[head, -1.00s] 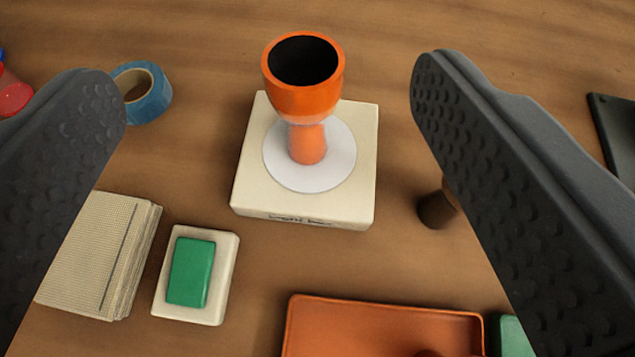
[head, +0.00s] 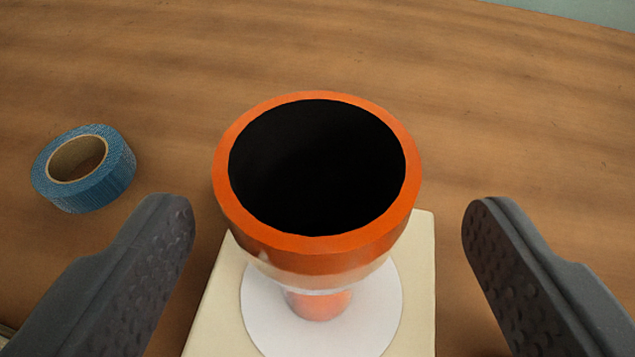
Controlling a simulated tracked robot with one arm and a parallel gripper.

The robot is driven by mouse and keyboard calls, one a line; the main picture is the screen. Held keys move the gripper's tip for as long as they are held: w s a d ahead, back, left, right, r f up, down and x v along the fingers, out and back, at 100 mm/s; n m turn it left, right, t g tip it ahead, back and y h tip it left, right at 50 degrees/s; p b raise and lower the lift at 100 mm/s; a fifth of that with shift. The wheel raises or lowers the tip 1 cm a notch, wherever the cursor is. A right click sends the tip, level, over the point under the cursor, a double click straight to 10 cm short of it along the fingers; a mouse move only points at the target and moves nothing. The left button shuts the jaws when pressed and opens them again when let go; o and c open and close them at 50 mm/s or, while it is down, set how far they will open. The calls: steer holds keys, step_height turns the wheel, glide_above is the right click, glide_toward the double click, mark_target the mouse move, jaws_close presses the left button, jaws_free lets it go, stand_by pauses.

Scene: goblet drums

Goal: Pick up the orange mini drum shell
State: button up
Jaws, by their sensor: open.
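The orange mini drum shell (head: 318,262) stands upright in the middle of the head view, its wide bowl up and its dark hollow mouth facing me. Its narrow stem goes down to a white disc (head: 262,315) on a cream block (head: 418,290). My gripper (head: 325,215) is open, with one dark, bumpy finger on each side of the shell. Both fingers are apart from the shell, with a gap on the left and on the right. The lower edge of the picture cuts off the near part of the block.
A roll of blue tape (head: 105,178) lies on the wooden table (head: 480,110) to the left, beyond the left finger. The table behind and to the right of the shell is clear. The table's far edge shows at the upper right.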

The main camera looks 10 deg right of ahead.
steer(key=shift+a+b+x, duration=0.1)
steer(key=shift+b+x, duration=0.35)
steer(key=shift+x, duration=0.85)
steer(key=shift+a+b+x, duration=0.15)
steer(key=shift+b+x, duration=0.25)
steer(key=shift+x, duration=0.95)
steer(key=c, duration=1.2)
steer(key=shift+o, duration=0.3)
steer(key=shift+r, duration=0.1)
